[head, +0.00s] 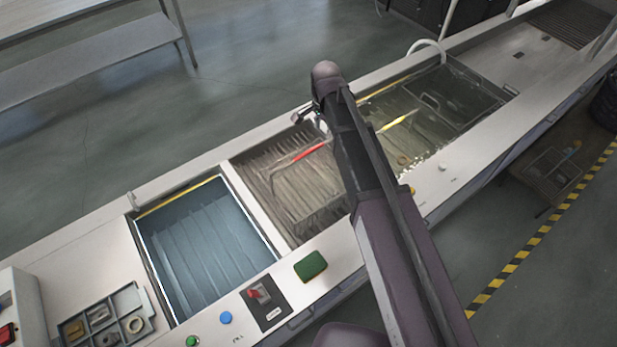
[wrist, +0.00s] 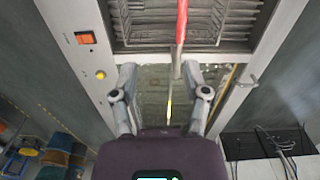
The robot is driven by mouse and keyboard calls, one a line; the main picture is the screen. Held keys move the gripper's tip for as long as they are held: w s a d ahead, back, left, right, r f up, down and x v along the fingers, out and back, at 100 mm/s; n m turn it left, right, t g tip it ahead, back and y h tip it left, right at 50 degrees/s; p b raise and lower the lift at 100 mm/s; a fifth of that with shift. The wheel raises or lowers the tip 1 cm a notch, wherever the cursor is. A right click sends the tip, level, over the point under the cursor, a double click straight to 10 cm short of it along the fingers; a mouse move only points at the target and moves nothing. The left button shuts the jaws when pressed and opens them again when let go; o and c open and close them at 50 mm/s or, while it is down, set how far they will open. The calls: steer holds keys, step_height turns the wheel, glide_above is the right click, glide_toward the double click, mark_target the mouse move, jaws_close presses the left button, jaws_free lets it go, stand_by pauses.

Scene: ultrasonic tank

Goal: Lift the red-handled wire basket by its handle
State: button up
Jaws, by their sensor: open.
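The red-handled wire basket (head: 298,190) sits in the middle tank, its red handle (head: 309,152) raised above the wires. In the wrist view the basket (wrist: 215,20) is at the top, and the red handle (wrist: 181,35) runs down toward my fingers, closer to the right one. In the head view my gripper (head: 308,115) is small and partly hidden by my arm, above the far edge of the tank. Whether a finger touches the handle I cannot tell.
A yellow-handled basket, its handle (head: 399,120) showing, is in the tank to the right. A blue-water tank (head: 205,245) is to the left. A green block (head: 310,265), a red switch (head: 259,294) and a parts tray (head: 128,300) are on the near rim and left end.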

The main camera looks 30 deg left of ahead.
step_height(320, 180, up, 2)
steer(key=p, duration=0.1)
glide_above(309, 152)
steer(key=shift+w+a, duration=0.15)
steer(key=shift+a, duration=0.05)
steer(key=shift+f, duration=0.15)
step_height(309, 152, down, 8)
steer(key=b, duration=0.8)
steer(key=shift+f+b, duration=0.2)
steer(key=shift+b, duration=0.1)
steer(key=shift+f, duration=0.15)
step_height(309, 152, down, 5)
steer(key=b, duration=0.5)
stand_by(0.8)
jaws_close()
